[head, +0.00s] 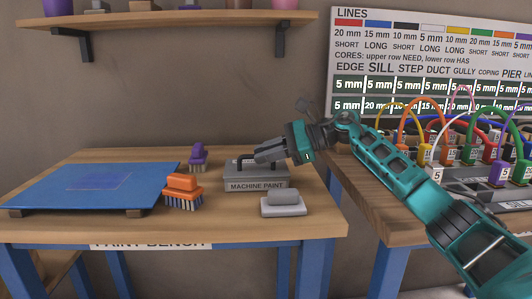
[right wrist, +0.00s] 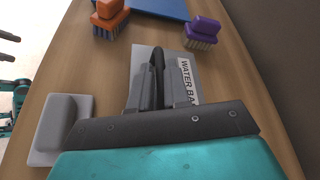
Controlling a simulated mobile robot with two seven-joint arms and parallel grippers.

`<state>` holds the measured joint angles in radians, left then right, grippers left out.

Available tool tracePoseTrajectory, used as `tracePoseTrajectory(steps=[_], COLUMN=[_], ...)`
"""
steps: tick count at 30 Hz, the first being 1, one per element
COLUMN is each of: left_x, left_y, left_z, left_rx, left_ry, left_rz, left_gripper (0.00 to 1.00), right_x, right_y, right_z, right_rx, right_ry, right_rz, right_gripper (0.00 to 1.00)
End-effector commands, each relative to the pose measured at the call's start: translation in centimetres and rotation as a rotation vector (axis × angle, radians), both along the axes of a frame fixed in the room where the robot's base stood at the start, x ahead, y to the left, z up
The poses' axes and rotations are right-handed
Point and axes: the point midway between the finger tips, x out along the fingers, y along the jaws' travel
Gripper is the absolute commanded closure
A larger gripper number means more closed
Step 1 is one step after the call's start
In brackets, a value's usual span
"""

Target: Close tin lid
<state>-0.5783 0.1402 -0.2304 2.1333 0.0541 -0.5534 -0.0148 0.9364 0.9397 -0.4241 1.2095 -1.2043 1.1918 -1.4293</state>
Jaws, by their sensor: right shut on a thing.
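A grey tin (head: 256,184) labelled "MACHINE PAINT" on its front stands on the wooden bench. My right gripper (head: 262,154) reaches in from the right, just over the tin's top. In the right wrist view its fingers (right wrist: 158,88) are shut on a dark upright handle. Around them shows a flat grey lid (right wrist: 170,60) with a partly hidden "WATER BA" label. The gripper hides much of the lid, so I cannot tell whether it sits fully down. Dark fingertip-like parts of mine (right wrist: 8,34) show at the right wrist view's left edge; their state is unclear.
A grey block with a raised grip (head: 283,205) lies in front of the tin. An orange brush (head: 182,186) and a purple brush (head: 198,157) stand to its left, beside a blue board (head: 70,190). A second table (head: 375,205) with coloured cables is at right.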

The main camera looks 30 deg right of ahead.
Motion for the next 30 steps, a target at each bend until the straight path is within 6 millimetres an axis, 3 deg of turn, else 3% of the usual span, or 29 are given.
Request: tracePoseTrajectory(steps=[1, 13, 14, 20, 30], left_x=[0.00, -0.01, 0.00, -0.01, 0.02], left_y=[-0.02, 0.00, 0.01, 0.04, 0.11], left_z=[-0.11, -0.21, -0.22, -0.27, -0.24], left_rx=[0.000, 0.001, 0.001, 0.002, 0.003], left_ry=[0.000, 0.002, 0.002, 0.003, 0.002], left_rz=[0.000, 0.000, 0.000, 0.000, 0.001], left_gripper=[0.00, 0.00, 0.00, 0.00, 0.00], right_x=[-0.18, -0.20, -0.20, -0.19, -0.16], right_y=[0.01, 0.09, 0.10, 0.14, 0.17], right_z=[-1.31, -1.52, -1.52, -1.36, -0.89], right_rx=[-0.011, -0.012, -0.012, -0.010, -0.006], right_ry=[0.028, 0.032, 0.032, 0.029, 0.019], right_rz=[0.006, 0.009, 0.009, 0.009, 0.009], right_gripper=[1.00, 1.00, 0.82, 0.63, 0.62])
